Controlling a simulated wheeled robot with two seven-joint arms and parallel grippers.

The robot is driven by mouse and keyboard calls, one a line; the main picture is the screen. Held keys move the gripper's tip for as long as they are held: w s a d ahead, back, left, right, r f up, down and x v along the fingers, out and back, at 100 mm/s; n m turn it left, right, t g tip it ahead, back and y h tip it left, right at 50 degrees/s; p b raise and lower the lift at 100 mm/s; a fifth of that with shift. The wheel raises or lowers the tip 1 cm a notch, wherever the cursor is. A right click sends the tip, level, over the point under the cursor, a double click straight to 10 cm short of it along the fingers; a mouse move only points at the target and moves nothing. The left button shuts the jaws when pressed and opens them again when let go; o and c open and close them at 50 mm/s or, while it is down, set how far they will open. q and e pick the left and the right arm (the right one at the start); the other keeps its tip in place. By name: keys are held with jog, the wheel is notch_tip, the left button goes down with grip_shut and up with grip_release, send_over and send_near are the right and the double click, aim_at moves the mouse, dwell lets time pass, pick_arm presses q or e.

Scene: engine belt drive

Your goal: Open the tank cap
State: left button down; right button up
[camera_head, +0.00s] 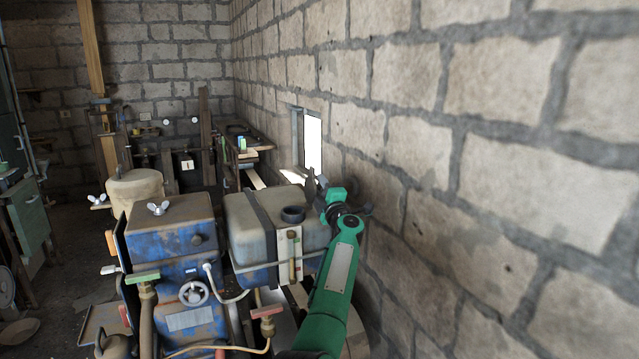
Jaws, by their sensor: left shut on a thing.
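The grey tank (255,226) sits beside the blue engine body, held by a dark strap. A dark round ring, the filler neck (292,214), stands on its top and looks uncovered. My left gripper (312,186), at the end of the green arm, is above the tank's right side, just right of the neck and apart from it. It is shut on a small dark thing that looks like the tank cap; its outline merges with the dark fingers. My right gripper is out of view.
The blue engine (172,249) with a handwheel (193,293) and wing nuts stands left of the tank. A stone wall (480,190) runs close along the right of my arm. A small window (312,142) and a cluttered bench (245,150) lie beyond.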

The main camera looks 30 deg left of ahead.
pick_arm(q)
jog(key=shift+r, duration=0.1)
dwell(0.4)
jog(key=c, duration=1.2)
grip_release()
jog(key=shift+w, duration=0.1)
jog(key=shift+a, duration=0.1)
jog(key=shift+f, duration=0.2)
